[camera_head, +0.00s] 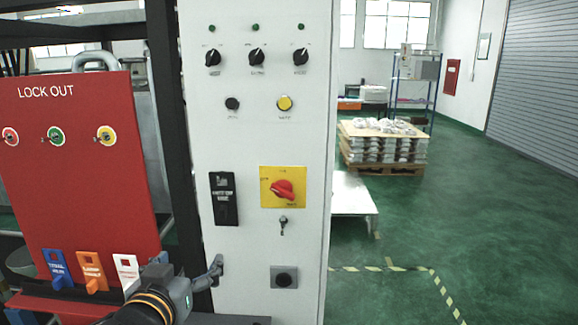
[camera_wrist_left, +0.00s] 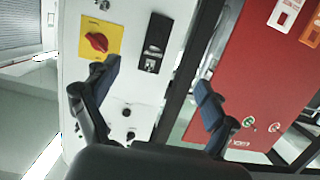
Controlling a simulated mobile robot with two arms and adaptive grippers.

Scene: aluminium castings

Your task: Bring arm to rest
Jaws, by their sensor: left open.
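My left gripper (camera_head: 208,276) is at the bottom of the head view, in front of the lower left part of the grey control cabinet (camera_head: 255,140). In the left wrist view the gripper (camera_wrist_left: 157,85) shows its two dark fingers wide apart with nothing between them. The cabinet (camera_wrist_left: 135,80) and the edge of the red lock-out board (camera_wrist_left: 250,75) lie beyond the fingers. The left finger overlaps the picture of the red rotary switch (camera_wrist_left: 97,42) closely; I cannot tell whether they touch. My right gripper is in neither view.
The red lock-out board (camera_head: 75,190) with coloured tags (camera_head: 92,270) stands left of the cabinet. The red rotary switch (camera_head: 283,190) sits on a yellow plate, with a key (camera_head: 283,223) below it. A pallet of castings (camera_head: 385,150) stands behind right. The green floor at right is clear.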

